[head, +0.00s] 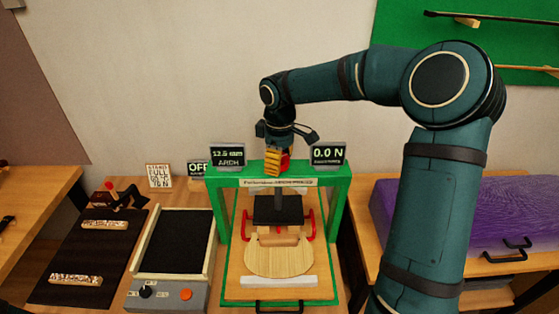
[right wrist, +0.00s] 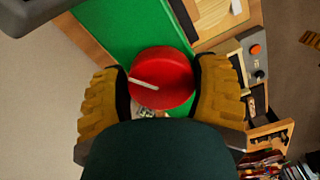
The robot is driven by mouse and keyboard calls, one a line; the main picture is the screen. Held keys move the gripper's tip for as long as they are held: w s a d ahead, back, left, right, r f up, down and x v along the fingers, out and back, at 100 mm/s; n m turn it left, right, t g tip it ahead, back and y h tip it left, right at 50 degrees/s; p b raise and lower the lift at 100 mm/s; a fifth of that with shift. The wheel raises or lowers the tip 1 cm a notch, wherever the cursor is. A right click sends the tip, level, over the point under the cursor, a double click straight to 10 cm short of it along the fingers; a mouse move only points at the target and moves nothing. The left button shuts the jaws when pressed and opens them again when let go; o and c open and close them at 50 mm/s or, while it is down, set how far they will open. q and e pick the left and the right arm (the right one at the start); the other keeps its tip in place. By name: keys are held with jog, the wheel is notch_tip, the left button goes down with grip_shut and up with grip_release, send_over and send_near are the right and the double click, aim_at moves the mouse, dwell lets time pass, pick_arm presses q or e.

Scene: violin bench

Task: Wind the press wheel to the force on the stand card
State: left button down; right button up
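My right gripper (head: 279,160) reaches down onto the top beam of the green arch press (head: 340,205). In the right wrist view its two yellow fingers (right wrist: 160,90) sit on opposite sides of the round red press wheel (right wrist: 161,78), with their dark inner faces against its rim. The wheel has a pale line on its top; in the head view only a bit of its red (head: 285,163) shows behind a finger. The right display (head: 328,155) reads 0.0 N, the left display (head: 228,157) about 12.5 mm. A stand card (head: 159,176) stands at left, its lettering too small to read surely. My left gripper is out of view.
Under the press lies a pale wooden plate (head: 278,258) between red clamps (head: 308,225). Left are a small OFF sign (head: 198,168), a control box (head: 165,294) with knob and orange button, and a dark board (head: 75,262). A purple case (head: 510,215) lies right.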

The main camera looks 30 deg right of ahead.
jog(key=o, duration=0.4)
jog(key=shift+r, duration=0.15)
jog(key=shift+c, duration=0.2)
notch_tip(320, 180, up, 12)
dwell(1.5)
